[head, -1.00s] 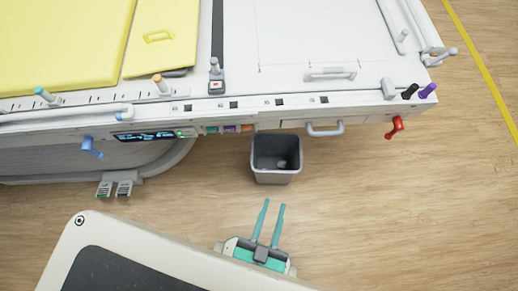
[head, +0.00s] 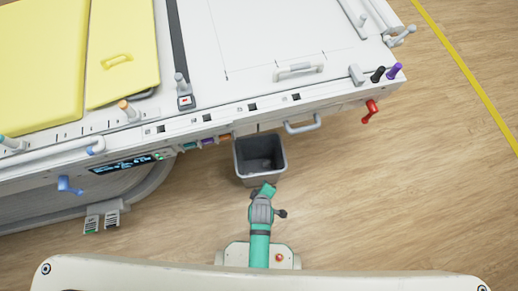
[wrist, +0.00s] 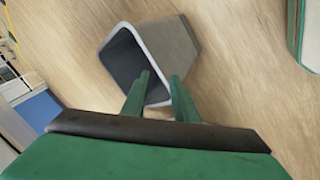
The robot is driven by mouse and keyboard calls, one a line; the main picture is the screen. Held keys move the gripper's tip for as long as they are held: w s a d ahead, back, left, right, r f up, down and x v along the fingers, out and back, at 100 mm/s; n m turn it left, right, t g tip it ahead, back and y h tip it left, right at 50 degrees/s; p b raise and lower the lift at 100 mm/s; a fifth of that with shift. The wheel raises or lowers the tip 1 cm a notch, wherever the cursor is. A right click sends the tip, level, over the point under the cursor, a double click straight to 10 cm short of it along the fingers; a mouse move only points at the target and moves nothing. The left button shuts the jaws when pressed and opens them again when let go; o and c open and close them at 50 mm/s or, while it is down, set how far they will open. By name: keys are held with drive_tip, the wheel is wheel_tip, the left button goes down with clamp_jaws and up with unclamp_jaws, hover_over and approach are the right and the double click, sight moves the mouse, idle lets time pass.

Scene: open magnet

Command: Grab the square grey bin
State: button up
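The square grey bin (head: 276,172) stands on the wood floor in front of the white bed's near side. It is open at the top and dark inside. My gripper (head: 265,188) is at the bin's near side in the head view. In the wrist view the bin (wrist: 178,48) looks tilted. There the two green fingers of my gripper (wrist: 160,83) are apart, the left one over the bin's dark opening and the right one over its outer wall, with the rim between them. Whether either finger touches the bin cannot be told.
The white bed (head: 225,122) overhangs just behind the bin. A grey handle (head: 303,125), a red lever (head: 370,111) and a blue lever (head: 69,185) stick out from its edge. Grey pedals (head: 101,220) sit low at left. The floor right of the bin is clear.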

sight(263, 174)
drive_tip(key=w+f+n+g, duration=0.1)
drive_tip(key=w+n, duration=0.1)
drive_tip(key=w, duration=0.1)
drive_tip(key=w+f+n+g, duration=0.1)
drive_tip(key=w+n+g, duration=0.1)
drive_tip(key=w+n, duration=0.1)
drive_tip(key=w+f+n+g, duration=0.2)
drive_tip(key=w, duration=0.1)
drive_tip(key=shift+w+d, duration=0.15)
drive_tip(key=shift+w, duration=0.15)
drive_tip(key=shift+n+g, duration=0.6)
drive_tip(key=shift+n, duration=0.1)
drive_tip(key=f, duration=0.5)
drive_tip(key=shift+w+f, duration=0.1)
drive_tip(key=shift+w, duration=0.3)
drive_tip(key=shift+s+a+f, duration=0.1)
drive_tip(key=shift+a+f, duration=0.05)
drive_tip(key=shift+f, duration=1.2)
drive_tip(key=shift+s+a+f, duration=0.1)
drive_tip(key=shift+f, duration=1.2)
clamp_jaws()
drive_tip(key=shift+s, duration=0.1)
